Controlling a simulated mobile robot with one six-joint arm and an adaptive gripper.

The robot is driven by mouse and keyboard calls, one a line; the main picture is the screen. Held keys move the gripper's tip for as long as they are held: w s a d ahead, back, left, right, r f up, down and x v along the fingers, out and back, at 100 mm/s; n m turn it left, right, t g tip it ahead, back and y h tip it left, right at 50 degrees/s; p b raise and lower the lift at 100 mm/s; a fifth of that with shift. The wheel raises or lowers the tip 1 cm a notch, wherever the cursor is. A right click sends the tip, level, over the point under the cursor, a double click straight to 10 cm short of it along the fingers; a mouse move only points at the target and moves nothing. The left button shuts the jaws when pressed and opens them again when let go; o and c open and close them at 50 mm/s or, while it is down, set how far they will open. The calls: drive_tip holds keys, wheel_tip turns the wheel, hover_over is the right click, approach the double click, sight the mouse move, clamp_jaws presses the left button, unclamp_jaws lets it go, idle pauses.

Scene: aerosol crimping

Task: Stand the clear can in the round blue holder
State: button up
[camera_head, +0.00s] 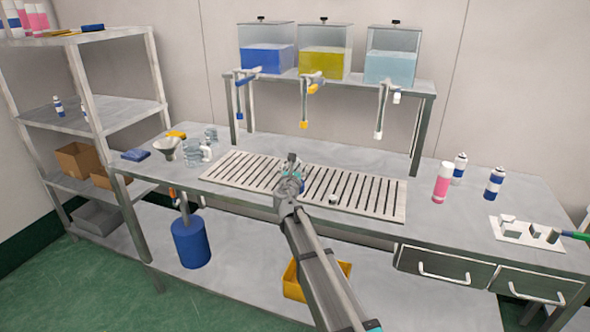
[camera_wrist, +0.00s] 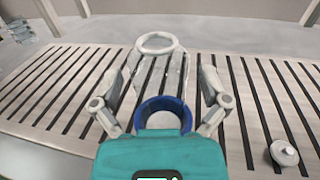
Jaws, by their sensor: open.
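The clear can (camera_wrist: 155,43) is see-through with a pale ring at its top. In the wrist view it looks upright, with its lower end at the round blue holder (camera_wrist: 162,104). The holder rests on the slatted part of the bench. My gripper (camera_wrist: 160,82) is open, with one finger on each side of the can; I cannot tell whether either touches it. My palm hides the near part of the holder, so how deep the can sits is unclear. In the head view, my gripper (camera_head: 291,176) is over the slats and mostly covers the can and holder.
A small pale capped part (camera_wrist: 285,153) lies on the slats to the right. Clear vessels (camera_head: 193,152) and a funnel (camera_head: 166,147) stand at the bench's left. A pink can (camera_head: 442,183) and blue-white cans stand at the right. Dispenser tanks (camera_head: 325,50) stand on the shelf behind.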

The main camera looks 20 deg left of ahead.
drive_tip(key=s+d, duration=0.2)
drive_tip(key=s, duration=0.9)
drive_tip(key=shift+s+d, duration=0.2)
drive_tip(key=shift+s, duration=0.2)
